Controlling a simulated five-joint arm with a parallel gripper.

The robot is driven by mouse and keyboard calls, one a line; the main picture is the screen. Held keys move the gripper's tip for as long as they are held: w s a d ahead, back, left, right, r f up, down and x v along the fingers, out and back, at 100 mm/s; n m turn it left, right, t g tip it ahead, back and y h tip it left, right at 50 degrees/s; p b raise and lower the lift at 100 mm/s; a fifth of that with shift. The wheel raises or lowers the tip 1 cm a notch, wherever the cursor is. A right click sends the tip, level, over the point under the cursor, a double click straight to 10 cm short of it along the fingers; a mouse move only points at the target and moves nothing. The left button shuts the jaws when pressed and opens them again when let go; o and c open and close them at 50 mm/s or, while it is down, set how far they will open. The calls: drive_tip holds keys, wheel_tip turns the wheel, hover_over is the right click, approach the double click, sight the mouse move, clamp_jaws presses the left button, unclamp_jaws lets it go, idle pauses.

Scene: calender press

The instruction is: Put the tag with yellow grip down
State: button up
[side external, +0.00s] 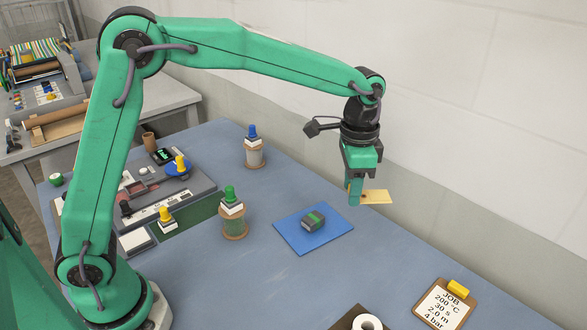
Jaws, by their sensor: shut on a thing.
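My gripper (354,192) is shut on a tag (377,196) and holds it in the air, to the upper right of the blue mat. The tag is a flat tan-yellow plate that sticks out to the right of the fingers. A little yellow shows at the left of the fingers; the rest of the grip is hidden by them. The blue mat (290,237) lies flat on the table with a dark green and grey block (313,221) on it.
Two spools (254,155) (234,224) carry stamps with blue and green knobs. A press unit (170,195) with yellow-knobbed pieces stands at left. A clipboard (432,313) and a white roll (368,322) lie in front. The blue-grey table (270,290) is clear between them.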

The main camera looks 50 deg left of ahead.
drive_tip(key=s+d+f+m, duration=0.3)
drive_tip(key=d+f+m, duration=0.4)
drive_tip(key=d+m, duration=0.3)
drive_tip(key=shift+d+f, duration=0.2)
drive_tip(key=shift+d, duration=0.5)
hover_over(372, 255)
wheel_tip(372, 255, down, 7)
drive_tip(key=shift+f, duration=2)
drive_tip(key=shift+f, duration=0.15)
drive_tip(key=o, duration=0.9)
drive_tip(key=shift+o, duration=0.2)
